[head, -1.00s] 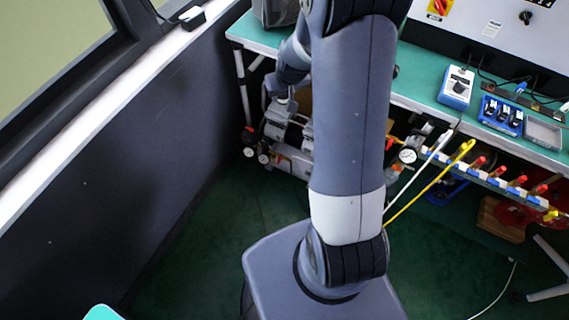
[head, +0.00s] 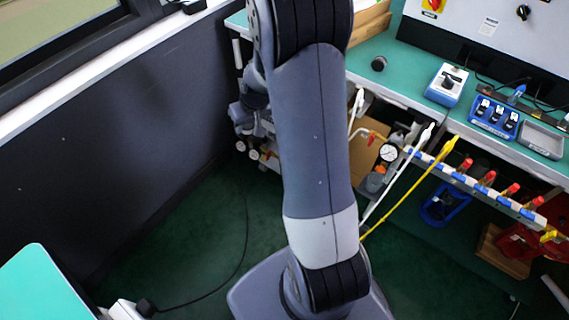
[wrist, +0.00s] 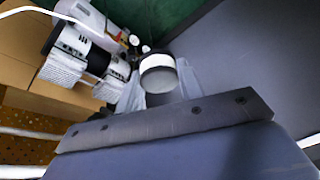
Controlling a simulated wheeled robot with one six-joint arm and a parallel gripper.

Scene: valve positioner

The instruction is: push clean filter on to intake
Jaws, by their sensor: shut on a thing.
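In the wrist view, my gripper (wrist: 160,84) is shut on the clean filter (wrist: 158,62), a short pale cylinder with a dark band, held between the two pale fingers. The compressor (wrist: 64,62) lies to the left and beyond it, with two ribbed grey-and-black heads and a red-marked gauge. A visible gap in the picture separates the filter from the nearer head. I cannot make out the intake.
The green workbench (head: 405,70) carries a small dark cylinder (head: 379,63), a blue meter (head: 447,84) and a grey tray (head: 541,138). White and yellow bars and a pressure gauge (head: 388,152) stand right of my arm. A dark wall (head: 120,140) bounds the left. Cardboard (wrist: 25,50) lies beside the compressor.

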